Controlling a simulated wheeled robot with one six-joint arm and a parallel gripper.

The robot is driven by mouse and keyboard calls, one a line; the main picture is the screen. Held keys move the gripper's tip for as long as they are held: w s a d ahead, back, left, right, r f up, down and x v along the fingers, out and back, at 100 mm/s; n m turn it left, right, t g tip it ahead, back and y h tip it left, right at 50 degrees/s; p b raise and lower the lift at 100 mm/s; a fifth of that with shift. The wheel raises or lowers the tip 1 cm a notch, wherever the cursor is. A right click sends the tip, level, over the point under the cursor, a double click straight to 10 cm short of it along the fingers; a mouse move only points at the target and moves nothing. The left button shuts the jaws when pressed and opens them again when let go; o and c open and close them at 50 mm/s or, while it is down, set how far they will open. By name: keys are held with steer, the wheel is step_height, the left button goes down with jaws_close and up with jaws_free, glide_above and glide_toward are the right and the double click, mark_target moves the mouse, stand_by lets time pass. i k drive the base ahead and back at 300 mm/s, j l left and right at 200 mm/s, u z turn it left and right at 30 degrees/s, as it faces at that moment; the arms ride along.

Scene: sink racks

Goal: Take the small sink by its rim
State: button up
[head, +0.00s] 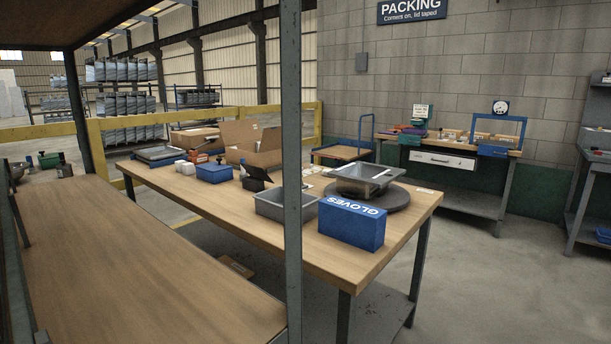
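A small grey metal sink (358,187) with a flat rim sits on a dark round turntable (394,198) on the wooden table. It is near the table's right end, behind the blue gloves box.
The blue gloves box (352,225) and a grey bin (272,211) stand in front of the sink on the table (240,220). A grey rack post (291,130) rises close before me, beside an empty wooden shelf (130,260). Open floor (480,290) lies right.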

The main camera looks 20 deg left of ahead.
mark_target(362, 179)
steer(key=i+l+u, duration=0.25)
steer(key=u, duration=0.2)
steer(key=i+l+u, duration=0.55)
steer(key=l+u, duration=0.3)
steer(key=i+l+u, duration=0.1)
steer(key=l+u, duration=0.35)
